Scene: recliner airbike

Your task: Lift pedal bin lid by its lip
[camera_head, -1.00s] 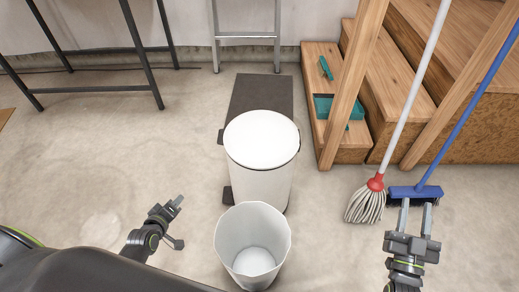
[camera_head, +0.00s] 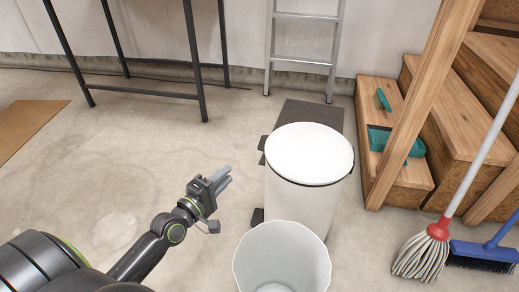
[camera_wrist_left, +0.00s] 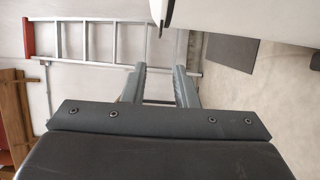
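The white pedal bin (camera_head: 305,205) stands upright in the middle of the head view. Its round white lid (camera_head: 308,152) is down. My left gripper (camera_head: 222,178) is to the left of the bin, apart from it, with its fingers pointing toward the bin's side. In the left wrist view the two fingers (camera_wrist_left: 161,78) are spread with nothing between them. The bin's white body (camera_wrist_left: 265,16) fills the top right of that view, beyond the fingertips. My right gripper is out of view.
An open white bucket (camera_head: 283,262) stands just in front of the bin. A dark mat (camera_head: 312,112) lies behind it. A ladder (camera_head: 303,62) leans at the wall. Wooden steps (camera_head: 410,188), a mop (camera_head: 428,250) and a blue broom (camera_head: 487,250) are right.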

